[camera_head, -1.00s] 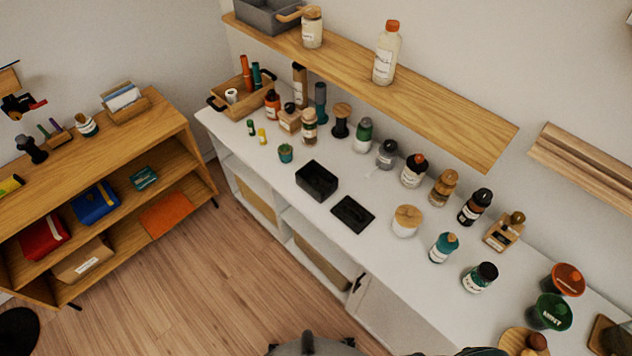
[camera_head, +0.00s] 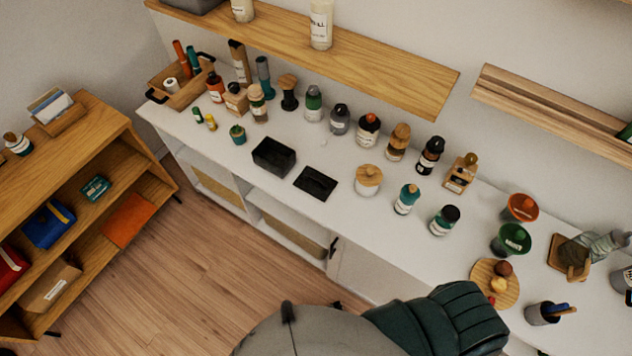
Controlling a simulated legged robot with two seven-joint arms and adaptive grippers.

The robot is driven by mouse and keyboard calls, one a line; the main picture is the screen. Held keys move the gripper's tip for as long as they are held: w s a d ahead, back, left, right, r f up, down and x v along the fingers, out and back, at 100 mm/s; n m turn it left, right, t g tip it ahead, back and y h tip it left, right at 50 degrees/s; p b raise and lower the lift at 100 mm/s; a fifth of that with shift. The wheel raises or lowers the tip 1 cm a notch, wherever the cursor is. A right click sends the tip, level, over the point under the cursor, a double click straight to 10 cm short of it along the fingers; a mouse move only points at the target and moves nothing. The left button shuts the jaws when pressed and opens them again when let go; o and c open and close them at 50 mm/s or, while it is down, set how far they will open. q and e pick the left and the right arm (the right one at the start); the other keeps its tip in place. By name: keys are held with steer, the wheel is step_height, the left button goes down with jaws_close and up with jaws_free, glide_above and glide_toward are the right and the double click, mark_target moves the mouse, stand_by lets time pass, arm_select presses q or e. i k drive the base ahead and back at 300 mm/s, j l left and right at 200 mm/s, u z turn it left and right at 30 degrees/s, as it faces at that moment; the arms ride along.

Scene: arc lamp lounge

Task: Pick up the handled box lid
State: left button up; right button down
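The flat black lid (camera_head: 316,183) lies on the white counter (camera_head: 345,225), near its front edge. It has a small raised handle on top. An open black box (camera_head: 273,156) stands just left of the lid, with a small gap between them. Neither of my grippers shows in this view, and nothing is touching the lid.
Bottles and jars line the counter behind the lid. A white jar with a wooden lid (camera_head: 368,180) stands to its right. A wooden shelf (camera_head: 385,80) hangs above. A grey rounded form and a dark green ribbed form (camera_head: 445,322) fill the bottom foreground.

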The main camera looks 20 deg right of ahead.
mark_target(318, 184)
steer(key=i+j+z, duration=0.15)
steer(key=j, duration=0.2)
steer(key=i+j+z, duration=0.15)
steer(key=j, duration=0.2)
steer(key=i+j+z, duration=0.15)
steer(key=j, duration=0.2)
steer(key=j+z, duration=0.15)
steer(key=j, duration=0.2)
steer(key=i, duration=0.05)
